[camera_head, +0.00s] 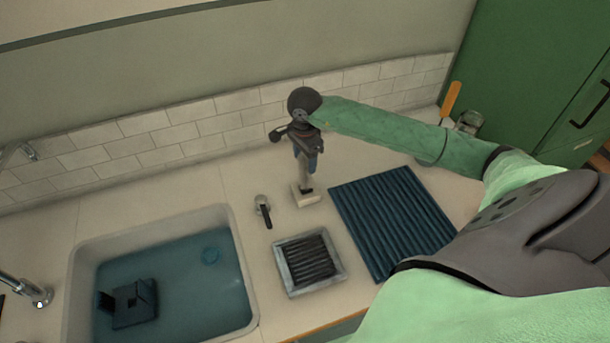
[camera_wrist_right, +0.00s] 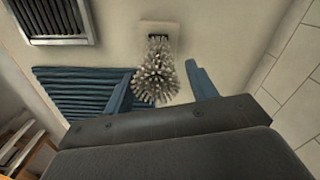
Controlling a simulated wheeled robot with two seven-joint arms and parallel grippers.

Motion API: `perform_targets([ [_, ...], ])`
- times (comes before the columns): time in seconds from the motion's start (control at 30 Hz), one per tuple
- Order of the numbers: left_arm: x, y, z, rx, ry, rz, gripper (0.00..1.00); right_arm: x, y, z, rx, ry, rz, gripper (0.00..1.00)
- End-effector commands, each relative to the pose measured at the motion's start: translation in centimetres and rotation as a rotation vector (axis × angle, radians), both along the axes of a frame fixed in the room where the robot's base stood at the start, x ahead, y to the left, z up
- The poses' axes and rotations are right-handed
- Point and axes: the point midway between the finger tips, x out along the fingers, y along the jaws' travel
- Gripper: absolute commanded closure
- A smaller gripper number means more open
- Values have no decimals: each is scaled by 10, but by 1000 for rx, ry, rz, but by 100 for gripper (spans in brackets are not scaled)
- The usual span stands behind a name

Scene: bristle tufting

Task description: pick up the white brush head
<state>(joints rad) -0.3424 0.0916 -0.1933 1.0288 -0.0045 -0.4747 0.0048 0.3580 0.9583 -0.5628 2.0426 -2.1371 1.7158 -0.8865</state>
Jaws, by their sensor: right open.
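The white brush head (camera_head: 305,196) stands on the counter near the back wall, below my right gripper (camera_head: 308,160). In the head view its pale base shows, and the gripper partly hides the rest. In the right wrist view its tufted, grey-white bristles (camera_wrist_right: 156,72) show between the two blue fingers. The fingers are open, with visible space on the right side; the left finger looks close to the bristles, and I cannot tell whether it touches. My left gripper is not in view.
A dark blue ribbed mat (camera_head: 388,213) lies to the right, and a grey-framed slatted tray (camera_head: 287,286) lies in front. A small black-handled fitting (camera_head: 263,211) stands left of the brush. A water-filled sink (camera_head: 246,275) is at left. The tiled wall (camera_head: 228,122) is close behind.

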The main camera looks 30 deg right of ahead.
Motion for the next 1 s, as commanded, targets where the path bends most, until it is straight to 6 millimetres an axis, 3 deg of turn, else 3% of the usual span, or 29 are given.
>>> perform_targets([
  [0.2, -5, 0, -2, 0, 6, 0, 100, -2, 0, -28, 1, 1, -1, 43],
  [0.47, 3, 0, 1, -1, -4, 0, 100, -2, 0, -31, 0, 0, 0, 43],
  [0.73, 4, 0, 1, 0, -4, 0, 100, -2, 0, -30, 0, 0, 0, 92],
  [1.0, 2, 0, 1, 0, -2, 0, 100, -2, 0, -29, 0, 0, 0, 92],
])
